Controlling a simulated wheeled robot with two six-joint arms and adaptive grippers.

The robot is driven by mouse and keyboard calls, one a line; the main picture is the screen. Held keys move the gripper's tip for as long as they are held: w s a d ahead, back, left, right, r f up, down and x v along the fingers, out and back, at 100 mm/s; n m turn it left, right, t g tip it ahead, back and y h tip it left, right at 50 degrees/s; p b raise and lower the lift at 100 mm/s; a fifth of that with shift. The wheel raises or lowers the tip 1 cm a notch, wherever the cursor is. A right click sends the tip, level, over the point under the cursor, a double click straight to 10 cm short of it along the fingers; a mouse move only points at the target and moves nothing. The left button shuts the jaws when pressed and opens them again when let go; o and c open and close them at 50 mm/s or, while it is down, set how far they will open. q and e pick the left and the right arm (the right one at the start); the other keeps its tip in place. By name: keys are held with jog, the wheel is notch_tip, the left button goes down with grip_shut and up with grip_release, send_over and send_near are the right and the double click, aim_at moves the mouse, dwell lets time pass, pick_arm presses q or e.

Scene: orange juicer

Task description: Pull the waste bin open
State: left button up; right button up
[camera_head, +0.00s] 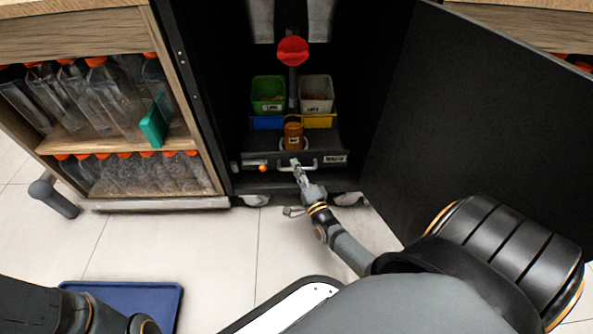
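The waste bin is a dark drawer (270,160) low inside the open black cabinet, with a pale bar handle (312,164) on its front. My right gripper (298,168) reaches up from below and its fingertips are at the middle of the handle, overlapping it in the picture. The fingers are too small to tell whether they are closed around the bar. My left arm shows only in the lower left corner, and its gripper is out of view.
A green bin (268,93), a grey bin (316,92) and an orange container (293,133) stand above the drawer. The open black door (440,120) stands at right. Bottle shelves (100,110) are at left. A blue tray (135,298) lies on the floor.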

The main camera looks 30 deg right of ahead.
grip_shut()
dwell(0.5)
